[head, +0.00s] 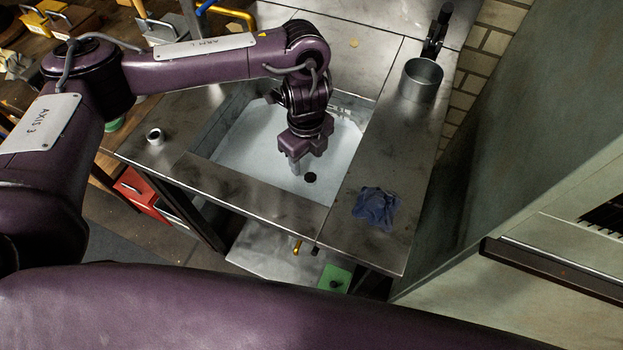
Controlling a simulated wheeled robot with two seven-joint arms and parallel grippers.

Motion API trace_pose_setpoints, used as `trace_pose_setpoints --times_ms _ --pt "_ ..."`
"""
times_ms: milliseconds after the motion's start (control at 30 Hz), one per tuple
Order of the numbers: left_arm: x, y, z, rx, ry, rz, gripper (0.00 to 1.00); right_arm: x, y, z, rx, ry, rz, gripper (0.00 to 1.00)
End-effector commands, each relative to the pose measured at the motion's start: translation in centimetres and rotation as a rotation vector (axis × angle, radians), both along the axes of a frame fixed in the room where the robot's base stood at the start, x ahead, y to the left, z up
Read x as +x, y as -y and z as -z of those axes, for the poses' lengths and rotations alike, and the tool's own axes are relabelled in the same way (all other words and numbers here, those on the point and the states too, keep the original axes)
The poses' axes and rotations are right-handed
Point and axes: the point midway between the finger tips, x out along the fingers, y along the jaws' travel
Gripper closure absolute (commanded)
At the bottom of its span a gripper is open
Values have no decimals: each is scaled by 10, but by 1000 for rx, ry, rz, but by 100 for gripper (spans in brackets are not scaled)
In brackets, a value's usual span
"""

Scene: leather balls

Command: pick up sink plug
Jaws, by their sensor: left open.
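A small round black thing (310,177), which looks like the sink plug, lies on the pale floor of the metal sink (237,153). It is too small to tell for certain whether it is a plug or a drain hole. My left gripper (297,166) reaches down into the sink, fingers pointing down, just to the left of and above the black thing. It is open, and nothing shows between its fingers. The gap between fingertips and sink floor is hard to judge. My right gripper is not in view.
A metal cup (421,80) and a crumpled blue cloth (376,208) are on the right counter. A small metal ring (155,136) sits on the left counter. A green tray (336,279) with a dark item is below the front edge. The sink walls surround my gripper.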

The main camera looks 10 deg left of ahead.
Motion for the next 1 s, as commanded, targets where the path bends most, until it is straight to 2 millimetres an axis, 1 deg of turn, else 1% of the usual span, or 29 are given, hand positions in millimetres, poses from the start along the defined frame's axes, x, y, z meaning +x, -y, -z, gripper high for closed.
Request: trace_pose_setpoints --times_ms 33,267,367,500,600,833,1000 --pt "-1 0 8 -1 -4 0 48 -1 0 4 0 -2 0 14" --pt "-1 2 34 -1 -6 0 48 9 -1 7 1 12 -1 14" --pt "-2 3 50 -1 -7 -1 48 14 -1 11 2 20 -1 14" --pt "-1 4 70 -2 -5 -1 48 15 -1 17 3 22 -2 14" --pt "-1 4 75 -1 -2 0 48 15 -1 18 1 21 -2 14" --pt "0 4 74 -1 -1 1 48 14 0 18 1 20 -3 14" --pt "0 4 74 -1 -1 1 70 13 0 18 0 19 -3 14"
